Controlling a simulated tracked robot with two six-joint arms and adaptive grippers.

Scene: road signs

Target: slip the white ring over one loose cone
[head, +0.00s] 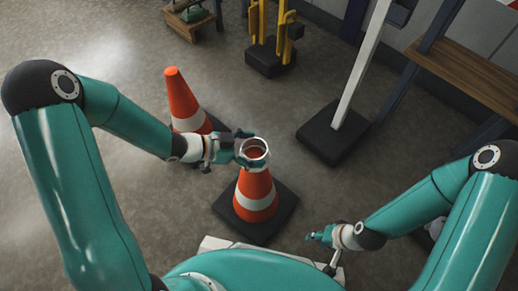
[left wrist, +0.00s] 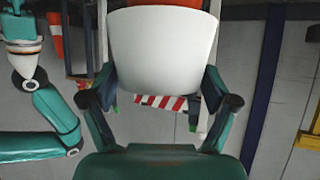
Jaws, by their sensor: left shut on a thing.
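The white ring (head: 254,148) is held in my left gripper (head: 246,152), over the top of the nearer orange cone (head: 255,192) with its white band and black base. Orange shows through the ring's opening; I cannot tell whether the cone's tip is inside it or just below. In the left wrist view the ring (left wrist: 163,50) fills the space between the fingers (left wrist: 160,102), with orange at its top edge. A second orange cone (head: 182,98) stands behind to the left. My right gripper (head: 320,237) is low at the right, away from both cones; its fingers are too small to read.
A white post on a black base (head: 335,134) stands to the right. Yellow posts on a dark base (head: 270,60) stand at the back. A wooden bench (head: 465,75) is at the far right, a small wooden stand (head: 188,22) at the back left.

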